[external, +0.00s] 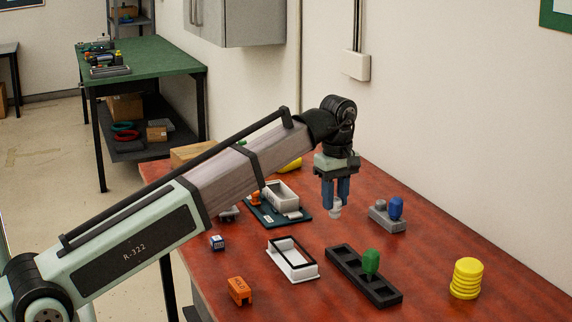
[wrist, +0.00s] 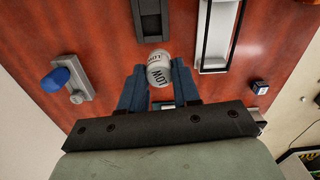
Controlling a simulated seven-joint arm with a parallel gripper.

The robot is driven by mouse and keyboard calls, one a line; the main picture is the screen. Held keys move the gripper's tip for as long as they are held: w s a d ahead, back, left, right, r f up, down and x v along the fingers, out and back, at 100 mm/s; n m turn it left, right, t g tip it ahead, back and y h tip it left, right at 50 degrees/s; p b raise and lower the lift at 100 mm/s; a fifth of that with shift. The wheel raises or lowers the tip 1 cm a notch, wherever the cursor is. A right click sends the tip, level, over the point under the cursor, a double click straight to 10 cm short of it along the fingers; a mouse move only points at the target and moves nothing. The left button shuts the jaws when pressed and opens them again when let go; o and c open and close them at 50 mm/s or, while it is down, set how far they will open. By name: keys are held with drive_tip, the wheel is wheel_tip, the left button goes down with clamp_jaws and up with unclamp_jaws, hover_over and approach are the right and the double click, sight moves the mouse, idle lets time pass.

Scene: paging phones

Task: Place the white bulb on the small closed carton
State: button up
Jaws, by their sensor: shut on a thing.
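My gripper (external: 335,197) is shut on the white bulb (external: 335,210) and holds it above the red-brown table. In the wrist view the bulb (wrist: 159,68) sits between the two blue fingers of my gripper (wrist: 160,84), and dark lettering shows on it. A tan carton (external: 190,153) stands at the far left of the table in the external view, partly hidden behind my arm. I cannot tell for sure whether it is the small closed carton. It is not in the wrist view.
A grey block with a blue knob (external: 396,207) stands right of my gripper. A black tray with a green piece (external: 371,261), a white frame (external: 292,262), an orange block (external: 239,290) and yellow discs (external: 466,278) are nearer. A white bin (external: 280,195) stands left of my gripper.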

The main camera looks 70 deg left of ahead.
drive_tip(key=s+a+r+n, duration=0.15)
drive_tip(key=s+a, duration=0.25)
drive_tip(key=a, duration=1.1)
drive_tip(key=s+a+n, duration=0.3)
drive_tip(key=s+a, duration=0.1)
drive_tip(key=a, duration=1)
wheel_tip(320, 180, up, 5)
drive_tip(key=n, duration=0.7)
hover_over(199, 149)
drive_tip(key=shift+f+n, duration=0.6)
drive_tip(key=shift+f, duration=1.85)
drive_tip(key=shift+f+n, duration=0.55)
drive_tip(key=shift+f, duration=1.9)
drive_tip(key=shift+f, duration=0.1)
drive_tip(key=o, duration=1)
drive_tip(key=shift+o, duration=0.2)
